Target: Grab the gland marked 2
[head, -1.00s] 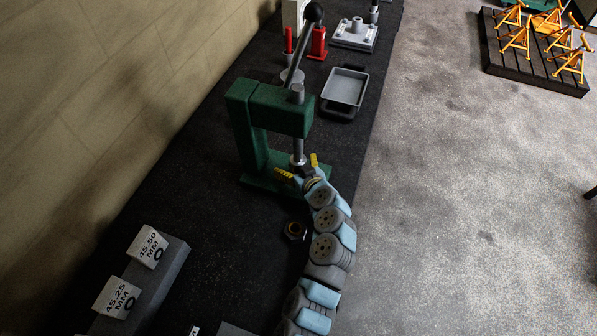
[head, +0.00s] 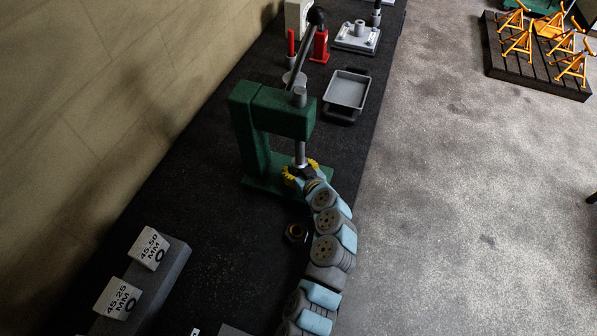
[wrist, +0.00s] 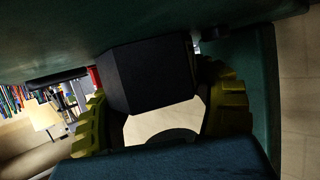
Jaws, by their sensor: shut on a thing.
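My gripper (head: 302,168) is at the green press (head: 284,112), low under its ram (head: 300,152). In the wrist view its yellow fingers (wrist: 160,108) are closed against both sides of a dark, angular, hex-like piece, which looks like a gland (wrist: 150,76). No number can be read on it, and in the head view the fingers and ram hide it. Another dark ring-shaped piece with a brassy inside (head: 296,233) lies on the black bench, just left of my arm. No mark shows on it.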

